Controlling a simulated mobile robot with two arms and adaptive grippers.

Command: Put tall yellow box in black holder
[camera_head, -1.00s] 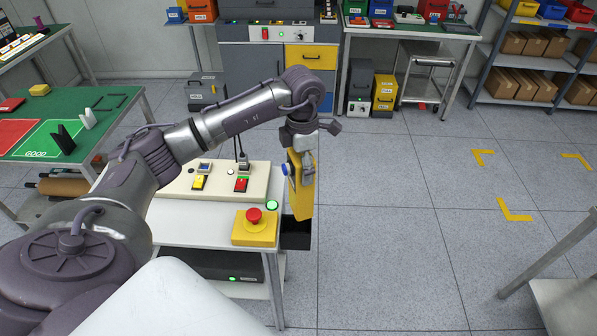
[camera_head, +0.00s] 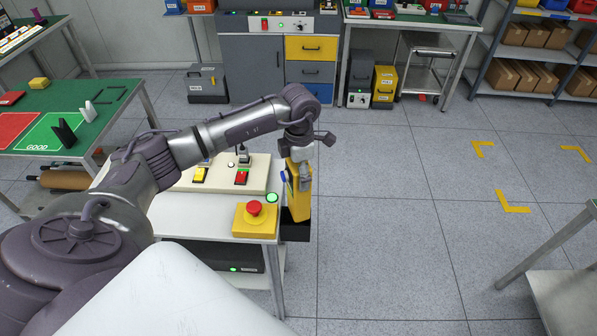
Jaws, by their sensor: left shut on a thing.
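The tall yellow box (camera_head: 299,200) is upright, with a blue part on its left side. My left gripper (camera_head: 299,165) is shut on its upper part from above. The black holder (camera_head: 295,229) is fixed at the right edge of the white table. The lower end of the box is at the holder's opening and looks partly inside it; how deep I cannot tell. My right gripper is not in view.
On the white table (camera_head: 222,216), close left of the holder, stand a yellow box with a red emergency button (camera_head: 254,210) and a beige switch panel (camera_head: 222,178). The floor (camera_head: 380,220) right of the holder is clear. A green table (camera_head: 90,120) stands at the left.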

